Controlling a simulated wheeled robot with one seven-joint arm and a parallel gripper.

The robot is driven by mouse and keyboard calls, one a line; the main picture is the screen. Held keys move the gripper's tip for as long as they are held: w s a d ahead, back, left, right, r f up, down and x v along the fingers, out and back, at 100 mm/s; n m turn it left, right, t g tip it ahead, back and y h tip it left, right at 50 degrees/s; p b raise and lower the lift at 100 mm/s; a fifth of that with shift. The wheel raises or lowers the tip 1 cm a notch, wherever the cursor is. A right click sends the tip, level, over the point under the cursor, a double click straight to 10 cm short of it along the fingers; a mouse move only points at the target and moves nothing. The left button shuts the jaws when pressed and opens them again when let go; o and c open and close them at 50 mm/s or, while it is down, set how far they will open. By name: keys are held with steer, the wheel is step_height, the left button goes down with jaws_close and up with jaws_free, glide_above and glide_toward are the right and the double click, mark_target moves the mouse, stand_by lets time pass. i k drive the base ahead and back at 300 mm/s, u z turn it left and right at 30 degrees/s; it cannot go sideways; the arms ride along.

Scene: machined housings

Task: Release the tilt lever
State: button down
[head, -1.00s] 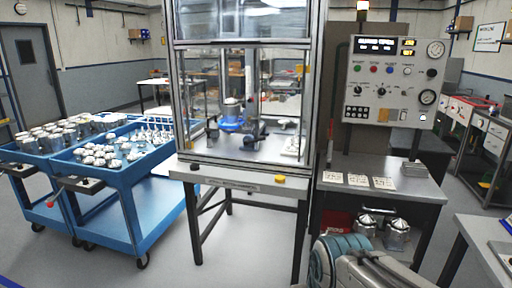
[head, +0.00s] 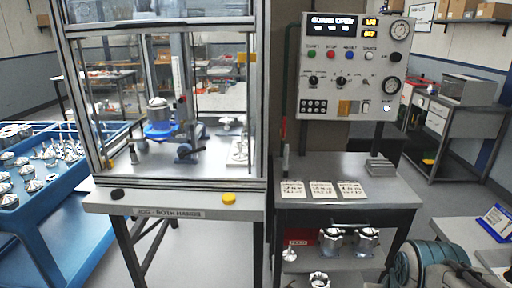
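The test cabinet stands left of centre, and its sign seems to read "both hands". Inside, a metal housing (head: 158,110) sits upright on a blue fixture (head: 160,130). Blue and dark parts (head: 186,150) lie to the fixture's right. A thin post with a red tip (head: 181,99) rises behind it. A red-handled lever (head: 285,150) stands upright beside the cabinet's right post. I cannot tell which of these is the tilt lever. Part of my arm shows at the bottom right, apart from the cabinet. My gripper is not in view.
The control panel (head: 357,65) reads "GUARD OPEN". Black and yellow buttons (head: 229,199) sit on the cabinet's front ledge. A side table (head: 385,193) holds cards, with housings on the shelf below. A blue cart (head: 55,215) of parts stands left. Floor is clear below the cabinet.

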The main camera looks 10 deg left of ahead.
mark_target(183, 153)
steer(key=i, duration=0.8)
steer(key=u, duration=0.65)
steer(key=i, duration=0.45)
steer(key=u, duration=0.35)
